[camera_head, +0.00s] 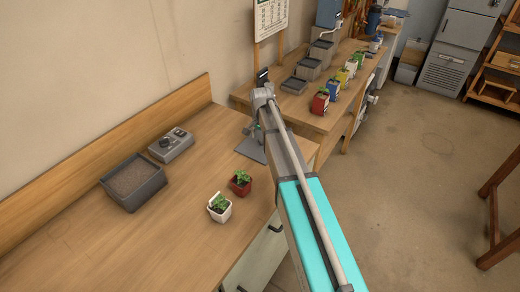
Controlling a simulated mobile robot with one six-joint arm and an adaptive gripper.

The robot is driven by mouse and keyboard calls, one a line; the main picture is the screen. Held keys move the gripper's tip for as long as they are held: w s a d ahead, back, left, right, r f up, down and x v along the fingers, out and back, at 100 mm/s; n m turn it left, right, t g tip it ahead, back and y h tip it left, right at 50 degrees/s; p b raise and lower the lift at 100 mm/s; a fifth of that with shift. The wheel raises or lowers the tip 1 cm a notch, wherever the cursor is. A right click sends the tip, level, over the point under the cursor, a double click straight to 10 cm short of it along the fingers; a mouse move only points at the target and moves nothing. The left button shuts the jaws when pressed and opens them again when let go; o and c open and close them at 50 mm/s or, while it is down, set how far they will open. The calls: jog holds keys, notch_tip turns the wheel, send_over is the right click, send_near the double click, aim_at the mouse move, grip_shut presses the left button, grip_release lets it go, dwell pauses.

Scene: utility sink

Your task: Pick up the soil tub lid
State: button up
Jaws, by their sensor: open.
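The soil tub (133,183) is a dark grey rectangular tub with brown soil showing, on the left part of the wooden bench. A flat dark grey plate, which looks like the soil tub lid (248,151), lies on the bench near its right end, partly hidden behind my arm. My gripper (252,130) is small in view at the far end of my arm, just above the lid's far part. It is open and holds nothing that I can see. My arm hides part of it, and I cannot tell whether it touches the lid.
A grey control box (171,145) stands behind the tub. A red pot (240,183) and a white pot (219,208) with seedlings stand in front of the lid. A second bench holds grey trays (308,68) and several coloured pots. The bench's front left is clear.

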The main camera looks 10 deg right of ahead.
jog(key=shift+f+b, duration=0.45)
jog(key=shift+f, duration=0.25)
grip_shut()
dwell(0.3)
